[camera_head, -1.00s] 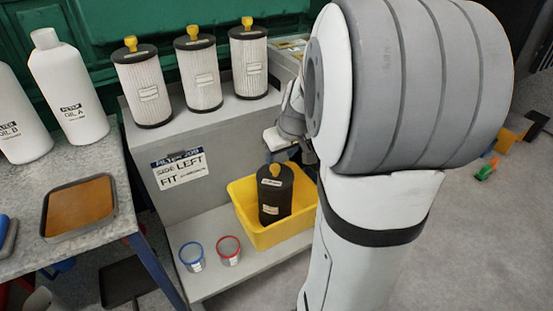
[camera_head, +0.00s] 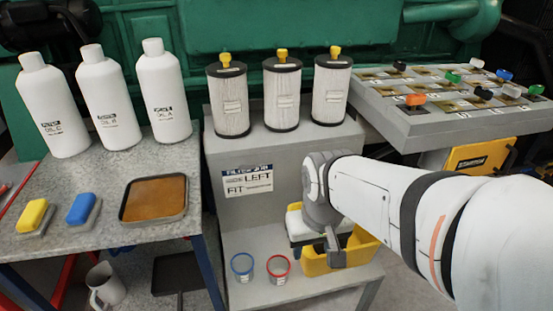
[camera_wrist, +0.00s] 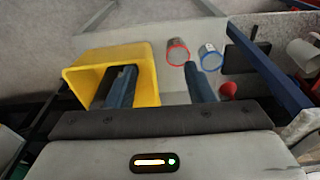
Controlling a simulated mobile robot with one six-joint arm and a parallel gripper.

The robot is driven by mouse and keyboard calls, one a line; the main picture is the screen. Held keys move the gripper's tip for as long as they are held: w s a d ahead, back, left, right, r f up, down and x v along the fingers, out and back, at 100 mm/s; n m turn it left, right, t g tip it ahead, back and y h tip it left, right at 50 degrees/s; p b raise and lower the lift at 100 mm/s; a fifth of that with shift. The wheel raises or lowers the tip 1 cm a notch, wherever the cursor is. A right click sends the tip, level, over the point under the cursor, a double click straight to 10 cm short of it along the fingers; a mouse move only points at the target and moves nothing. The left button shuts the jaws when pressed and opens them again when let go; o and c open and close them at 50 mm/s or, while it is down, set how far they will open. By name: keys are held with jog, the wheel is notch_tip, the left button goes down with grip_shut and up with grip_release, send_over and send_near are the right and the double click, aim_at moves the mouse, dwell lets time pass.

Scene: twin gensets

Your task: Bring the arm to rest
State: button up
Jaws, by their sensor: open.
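My arm (camera_head: 400,205) reaches in from the right in the head view. My gripper (camera_head: 318,250) hangs in front of the grey filter stand, over the yellow bin (camera_head: 360,250). The left finger overlaps the yellow bin (camera_wrist: 146,75) in that view. The black filter in the bin is hidden behind my arm in the head view.
Several white filters with yellow caps, such as one (camera_head: 282,95), stand on the stand's top. A blue-rimmed cup (camera_head: 242,266) and a red-rimmed cup (camera_head: 278,268) sit on the lower shelf. Oil bottles (camera_head: 108,100) stand on the left table. A panel with coloured knobs (camera_head: 440,118) is right.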

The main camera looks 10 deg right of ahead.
notch_tip(320, 180, up, 20)
jog(key=t+p, duration=0.1)
jog(key=p, duration=1.7)
jog(key=shift+r, duration=0.15)
jog(key=shift+c, duration=0.5)
